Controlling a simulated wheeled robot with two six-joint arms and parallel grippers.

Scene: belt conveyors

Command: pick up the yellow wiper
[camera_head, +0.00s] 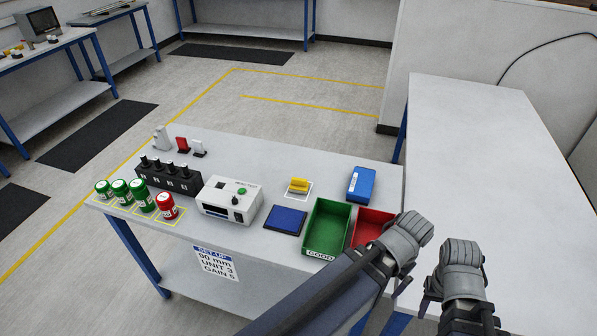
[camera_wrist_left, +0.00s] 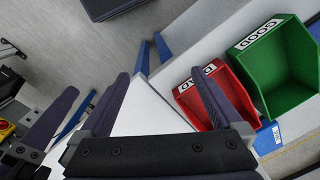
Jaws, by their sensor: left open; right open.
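The yellow wiper (camera_head: 299,185) lies on a white outlined square on the grey workbench, behind the blue pad and left of the blue box. It is not in the left wrist view. My left arm reaches in from the bottom, with its wrist over the bench's right end, right of the wiper. My left gripper (camera_wrist_left: 160,75) is open and empty in the left wrist view; its fingers are mostly hidden in the head view. My right gripper (camera_head: 460,312) is open, farther right, off the bench front. Both grippers are well apart from the wiper.
The green bin (camera_head: 317,229) and red bin (camera_head: 364,224) stand between the wiper and my left wrist. A blue pad (camera_head: 285,220), blue box (camera_head: 361,183) and white instrument (camera_head: 225,205) surround the wiper. A bare white table (camera_head: 470,130) stands at right.

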